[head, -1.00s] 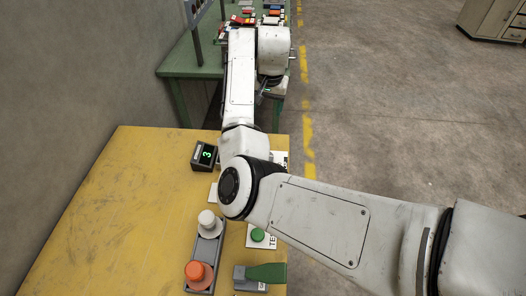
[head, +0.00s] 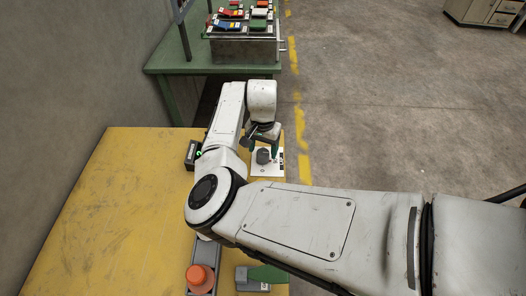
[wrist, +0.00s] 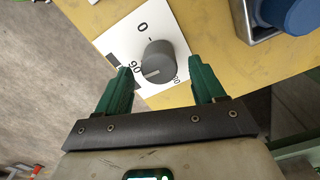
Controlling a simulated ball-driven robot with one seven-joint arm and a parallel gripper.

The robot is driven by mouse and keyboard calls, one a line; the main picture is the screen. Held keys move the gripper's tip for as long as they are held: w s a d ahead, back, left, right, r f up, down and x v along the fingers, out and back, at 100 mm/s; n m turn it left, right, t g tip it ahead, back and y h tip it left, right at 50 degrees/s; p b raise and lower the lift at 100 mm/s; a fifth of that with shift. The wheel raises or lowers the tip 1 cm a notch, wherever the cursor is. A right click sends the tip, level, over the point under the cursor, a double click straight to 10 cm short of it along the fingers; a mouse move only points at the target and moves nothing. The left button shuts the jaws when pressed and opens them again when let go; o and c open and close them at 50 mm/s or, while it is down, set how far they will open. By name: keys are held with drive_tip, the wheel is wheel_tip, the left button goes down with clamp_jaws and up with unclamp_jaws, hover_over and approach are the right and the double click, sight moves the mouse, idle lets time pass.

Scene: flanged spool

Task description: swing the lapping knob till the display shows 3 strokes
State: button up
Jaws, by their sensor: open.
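The grey round knob (wrist: 158,62) stands on a white dial plate (wrist: 120,42) marked 0 and 90, with a third mark partly hidden. The white line on the knob points roughly toward 90. It also shows in the head view (head: 263,157) on the far right of the yellow table. My gripper (wrist: 163,76) is open, its green fingers on either side of the knob with gaps visible. In the head view my gripper (head: 262,147) is just above the knob.
An orange button (head: 199,274) on a grey box and a green-handled part (head: 268,274) are at the near table edge. A blue round part (wrist: 301,16) in a metal housing is near the knob. A green bench (head: 170,62) with a parts rack stands beyond.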

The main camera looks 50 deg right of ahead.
sight(264, 151)
drive_tip(key=shift+f, duration=1.4)
drive_tip(key=c, duration=1)
drive_tip(key=shift+m, duration=1.1)
drive_tip(key=shift+c, duration=0.2)
drive_tip(key=o, duration=1)
drive_tip(key=shift+o, duration=0.2)
wheel_tip(264, 151, up, 11)
drive_tip(key=b, duration=0.1)
drive_tip(key=shift+d+f, duration=0.1)
